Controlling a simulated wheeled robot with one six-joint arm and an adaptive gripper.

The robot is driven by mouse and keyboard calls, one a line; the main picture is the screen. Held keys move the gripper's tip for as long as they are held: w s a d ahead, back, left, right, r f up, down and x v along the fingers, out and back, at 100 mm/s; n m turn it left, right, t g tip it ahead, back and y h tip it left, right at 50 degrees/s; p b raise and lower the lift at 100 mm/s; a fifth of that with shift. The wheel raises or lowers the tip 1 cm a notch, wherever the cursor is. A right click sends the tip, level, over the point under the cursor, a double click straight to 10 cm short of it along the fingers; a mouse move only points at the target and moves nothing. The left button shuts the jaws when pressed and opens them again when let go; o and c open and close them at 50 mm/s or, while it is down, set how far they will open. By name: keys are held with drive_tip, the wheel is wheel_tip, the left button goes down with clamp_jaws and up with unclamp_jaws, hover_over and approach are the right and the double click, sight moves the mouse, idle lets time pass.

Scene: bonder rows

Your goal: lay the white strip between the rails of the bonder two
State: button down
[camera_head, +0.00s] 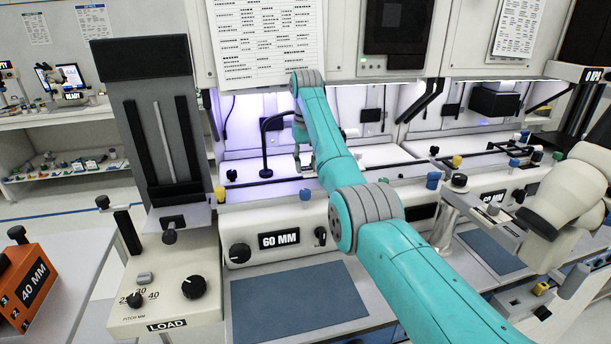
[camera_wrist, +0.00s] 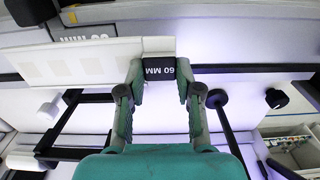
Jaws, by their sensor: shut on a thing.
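My gripper (camera_wrist: 158,80) is shut on the black end tab of the white strip, marked 60 MM. The white strip (camera_wrist: 85,62), with faint square patches, extends left from the fingers in the wrist view. In the head view my gripper (camera_head: 303,158) is inside the lit bay of the nearer bonder (camera_head: 278,205), above its deck; the strip cannot be made out there. Dark rails (camera_wrist: 255,68) run across the wrist view behind the fingers. Whether the strip touches them cannot be told. The nearer bonder bears a 60 MM plate (camera_head: 279,240); which bonder is number two is not readable.
A LOAD unit (camera_head: 165,290) with knobs stands left of the bonder, and an orange 40 MM box (camera_head: 35,285) further left. Another bonder (camera_head: 480,185) stands to the right, with a pale robot arm (camera_head: 570,200) before it. A blue mat (camera_head: 300,298) lies clear in front.

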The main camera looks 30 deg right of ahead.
drive_tip(key=shift+f, duration=1.95)
drive_tip(key=c, duration=0.8)
unclamp_jaws()
drive_tip(key=shift+f, duration=0.1)
wheel_tip(320, 180, up, 12)
drive_tip(key=shift+r, duration=0.1)
drive_tip(key=shift+s, duration=0.1)
